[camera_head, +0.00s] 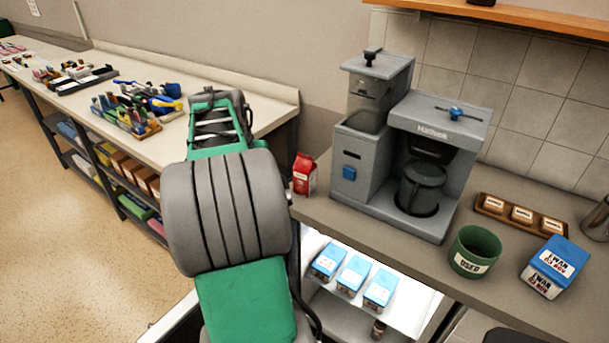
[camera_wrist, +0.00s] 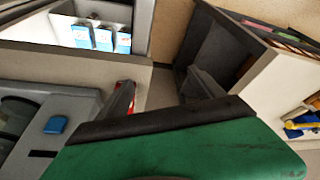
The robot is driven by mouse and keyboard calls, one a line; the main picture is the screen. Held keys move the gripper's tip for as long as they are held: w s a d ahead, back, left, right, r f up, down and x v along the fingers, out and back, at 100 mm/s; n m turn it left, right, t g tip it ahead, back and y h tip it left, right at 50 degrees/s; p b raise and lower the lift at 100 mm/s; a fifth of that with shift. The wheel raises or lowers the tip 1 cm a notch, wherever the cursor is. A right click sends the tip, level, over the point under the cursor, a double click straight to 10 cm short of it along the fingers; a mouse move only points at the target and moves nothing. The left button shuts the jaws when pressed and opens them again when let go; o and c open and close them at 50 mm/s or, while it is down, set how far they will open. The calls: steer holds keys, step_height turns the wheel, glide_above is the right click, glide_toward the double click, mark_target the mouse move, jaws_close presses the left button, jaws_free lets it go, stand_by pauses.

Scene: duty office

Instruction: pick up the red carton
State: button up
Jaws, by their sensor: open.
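The red carton (camera_head: 304,174) stands upright on the counter, at its left end beside the grey coffee machine. In the wrist view only a sliver of the red carton (camera_wrist: 120,87) shows, mostly hidden behind one finger. My gripper (camera_wrist: 163,94) is open in the wrist view, with pale floor and a dark panel showing between its fingers. The carton lies to the left of that gap, not between the fingers. In the head view my arm reaches up left of the carton, and I cannot make out the fingertips there.
The coffee machine (camera_head: 415,150) stands close right of the carton. Farther right are a green cup (camera_head: 474,252), a wooden tray (camera_head: 519,216) and a blue-topped box (camera_head: 553,267). Blue-topped boxes (camera_head: 353,275) sit on a shelf below. A long cluttered bench (camera_head: 262,92) runs behind my arm.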

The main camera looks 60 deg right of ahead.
mark_target(303, 167)
steer(key=s+d+m, duration=0.1)
steer(key=s+d, duration=0.1)
steer(key=d, duration=0.1)
steer(key=s+d+m, duration=0.1)
steer(key=s+d, duration=0.2)
steer(key=d, duration=0.1)
steer(key=s+d+m+g, duration=0.1)
steer(key=s+d+m, duration=0.1)
steer(key=s+d, duration=0.1)
steer(key=shift+s+d+f, duration=0.1)
steer(key=shift+d+f, duration=0.05)
steer(key=shift+d, duration=0.6)
steer(key=shift+h, duration=0.3)
steer(key=p+x, duration=0.1)
steer(key=x, duration=0.6)
steer(key=shift+f, duration=0.15)
steer(key=shift+c, duration=0.5)
jaws_close()
